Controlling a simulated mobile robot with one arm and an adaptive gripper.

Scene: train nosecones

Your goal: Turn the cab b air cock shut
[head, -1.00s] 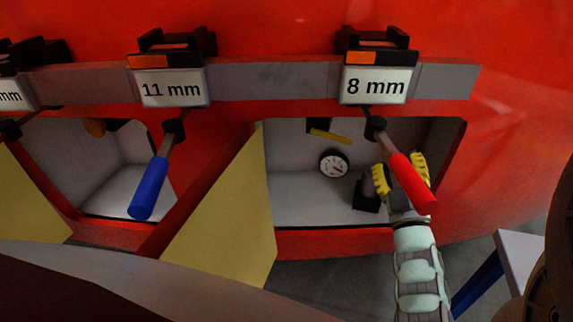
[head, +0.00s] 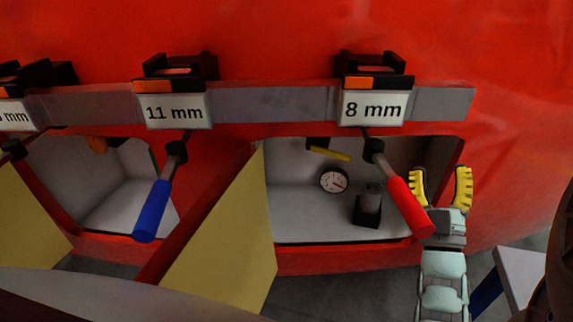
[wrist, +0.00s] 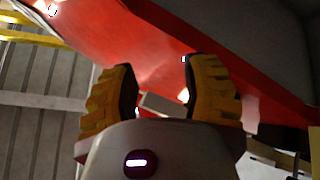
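A yellow lever handle (head: 330,153) on a dark mount sits high on the back wall of the right compartment and slopes slightly down to the right. It looks like an air cock. No cab letter is readable, so I cannot tell which is cab b. My gripper (head: 441,183) is open and empty, its yellow fingers pointing up, right of the red-handled tool and clear of the lever. The wrist view shows the fingers (wrist: 160,75) apart with nothing between them.
A gauge (head: 334,180) and a black block with a grey cylinder (head: 369,205) are in the right compartment. A red-handled driver (head: 407,205) and blue-handled driver (head: 152,210) hang in front from the grey rail (head: 270,104). A yellow panel (head: 225,225) stands between the openings.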

